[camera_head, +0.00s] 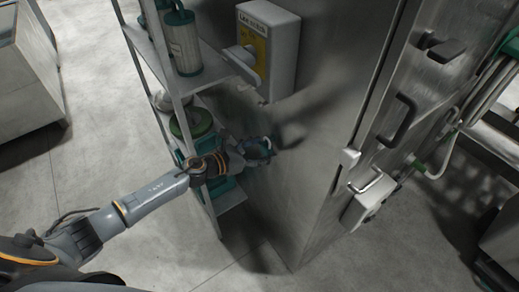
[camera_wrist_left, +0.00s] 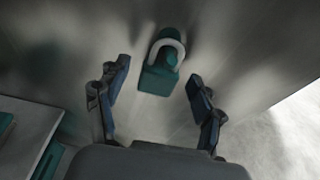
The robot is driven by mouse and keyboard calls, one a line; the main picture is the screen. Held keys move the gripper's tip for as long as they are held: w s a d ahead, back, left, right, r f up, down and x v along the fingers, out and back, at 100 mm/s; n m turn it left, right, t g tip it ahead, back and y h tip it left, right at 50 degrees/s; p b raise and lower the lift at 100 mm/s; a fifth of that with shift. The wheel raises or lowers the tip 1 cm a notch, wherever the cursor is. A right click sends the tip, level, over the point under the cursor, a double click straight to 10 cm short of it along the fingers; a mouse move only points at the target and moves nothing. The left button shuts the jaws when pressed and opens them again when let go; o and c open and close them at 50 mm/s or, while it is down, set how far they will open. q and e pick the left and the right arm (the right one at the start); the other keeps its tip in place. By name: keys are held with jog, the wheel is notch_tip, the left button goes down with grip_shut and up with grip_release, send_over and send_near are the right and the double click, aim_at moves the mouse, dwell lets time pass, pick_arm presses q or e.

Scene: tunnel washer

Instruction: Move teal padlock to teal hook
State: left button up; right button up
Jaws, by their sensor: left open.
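A teal padlock (camera_wrist_left: 156,80) with a pale grey shackle shows in the left wrist view, against a grey metal wall. A rounded teal piece shows inside the shackle loop; I cannot tell whether it is a hook that the padlock hangs on. My left gripper (camera_wrist_left: 158,73) is open, with one finger on each side of the padlock and a visible gap to both. In the head view my left gripper (camera_head: 264,148) is close to the side wall of the metal cabinet, and the padlock is not clear there. My right gripper is out of view.
A shelf rack (camera_head: 208,70) with teal-and-white canisters (camera_head: 183,42) stands left of the gripper. A switch box (camera_head: 268,48) with a yellow label juts from the wall above. A metal door with black handles (camera_head: 397,120) is at right. Floor is clear below.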

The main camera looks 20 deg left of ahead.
pick_arm(q)
jog(key=v, duration=1.2)
jog(key=a+f+n+y, duration=0.2)
jog(key=a+f+n, duration=0.1)
jog(key=f+n, duration=0.35)
jog(key=a+f+n+y, duration=0.3)
jog(key=a+f+n, duration=0.1)
jog(key=f+n, duration=0.25)
jog(key=s+a+f+n+g+y, duration=0.1)
jog(key=s+a+f+n+y, duration=0.1)
jog(key=s+f+n, duration=0.5)
jog(key=s+a+f+n+g+y, duration=0.15)
jog(key=s+f+n, duration=0.3)
jog(key=f, duration=0.55)
jog(key=s+d+f+n+g, duration=0.2)
jog(key=s+f+n, duration=0.3)
jog(key=s, duration=0.5)
jog(key=s+d+f+n+g, duration=0.3)
jog(key=s+d+f+n, duration=0.2)
jog(key=s, duration=0.5)
jog(key=s+d+f+n+g, duration=0.3)
jog(key=s+f+n, duration=0.3)
jog(key=s, duration=0.5)
jog(key=shift+d+f+n+y, duration=0.35)
jog(key=shift+d+f+y, duration=0.1)
jog(key=shift+f, duration=0.15)
